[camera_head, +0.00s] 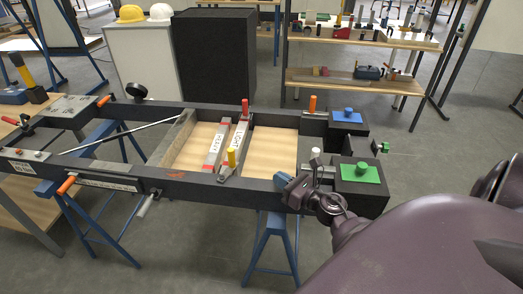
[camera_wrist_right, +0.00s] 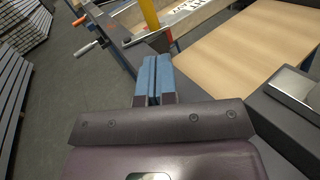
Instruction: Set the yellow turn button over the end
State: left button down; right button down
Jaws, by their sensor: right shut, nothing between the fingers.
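The yellow turn button (camera_head: 231,157) stands upright on a grey metal foot at the frame's near rail, by the near ends of two white labelled bars. In the right wrist view the yellow button (camera_wrist_right: 149,13) shows at the top, with its upper part cut off. A white bar (camera_wrist_right: 187,18) lies beside it. My right gripper (camera_head: 284,178) is just above the near rail, to the right of the button and apart from it. In the wrist view its blue fingertips (camera_wrist_right: 153,72) are together with nothing between them. My left gripper is not in view.
The dark frame (camera_head: 200,188) rests on blue trestles, with wooden panels (camera_head: 272,150) inside. A green-topped block (camera_head: 360,173) and a blue-topped block (camera_head: 347,116) stand at its right end. A red handle (camera_head: 245,108) stands at the far rail. A grey-handled lever (camera_head: 148,205) juts from the near rail.

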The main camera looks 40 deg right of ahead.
jog(key=shift+w+a+n+y, duration=0.1)
jog(key=shift+a+n+y, duration=0.5)
jog(key=shift+n, duration=0.3)
jog(key=shift+w+a+r, duration=0.1)
jog(key=shift+w, duration=0.6)
pick_arm(q)
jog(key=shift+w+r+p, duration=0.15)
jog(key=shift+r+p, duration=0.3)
jog(key=shift+p, duration=0.1)
pick_arm(e)
jog(key=x, duration=1.2)
jog(key=shift+w+f, duration=0.2)
jog(key=shift+w, duration=0.1)
